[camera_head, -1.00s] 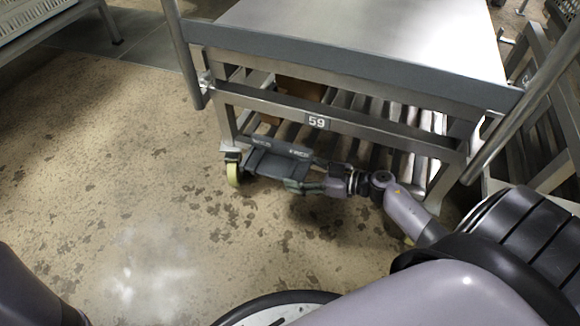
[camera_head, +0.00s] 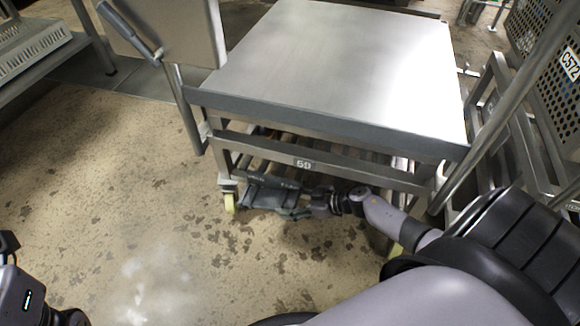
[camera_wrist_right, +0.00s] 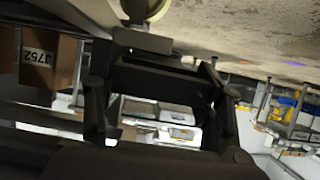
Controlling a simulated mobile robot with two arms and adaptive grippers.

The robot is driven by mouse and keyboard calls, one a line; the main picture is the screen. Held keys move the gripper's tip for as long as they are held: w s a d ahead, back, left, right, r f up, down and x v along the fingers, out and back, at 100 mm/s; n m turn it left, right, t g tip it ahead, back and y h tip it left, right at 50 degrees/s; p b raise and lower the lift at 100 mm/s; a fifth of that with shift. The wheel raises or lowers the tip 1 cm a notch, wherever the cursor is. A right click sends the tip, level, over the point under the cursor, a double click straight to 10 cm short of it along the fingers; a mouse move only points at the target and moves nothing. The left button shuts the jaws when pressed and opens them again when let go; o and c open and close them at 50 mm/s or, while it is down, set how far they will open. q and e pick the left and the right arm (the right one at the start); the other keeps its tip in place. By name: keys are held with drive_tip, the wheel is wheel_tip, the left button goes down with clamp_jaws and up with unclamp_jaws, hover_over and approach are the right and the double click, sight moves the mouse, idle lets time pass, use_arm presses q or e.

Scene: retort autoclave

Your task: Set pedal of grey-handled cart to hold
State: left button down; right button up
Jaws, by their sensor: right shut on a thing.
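The cart (camera_head: 340,60) has a bare steel top, a dark grey edge and a plate marked 59 on its lower front rail. A grey grip (camera_head: 136,32) shows at its upper left. The dark pedal (camera_head: 266,192) is low at the front, beside the pale-wheeled left caster (camera_head: 229,202). My right gripper (camera_head: 288,200) reaches in low from the right and is shut on the pedal. In the right wrist view, its dark fingers (camera_wrist_right: 160,85) are around the pedal bar, with the wheel (camera_wrist_right: 148,8) above. The pedal's setting cannot be read. My left gripper's fingers are out of view.
A rack with a white crate (camera_head: 35,48) stands at the far left. Another metal frame (camera_head: 515,130) and a perforated panel marked C572 (camera_head: 545,60) are close on the right. The speckled floor (camera_head: 110,170) at left front is clear.

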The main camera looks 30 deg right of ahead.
drive_tip(key=o, duration=1.4)
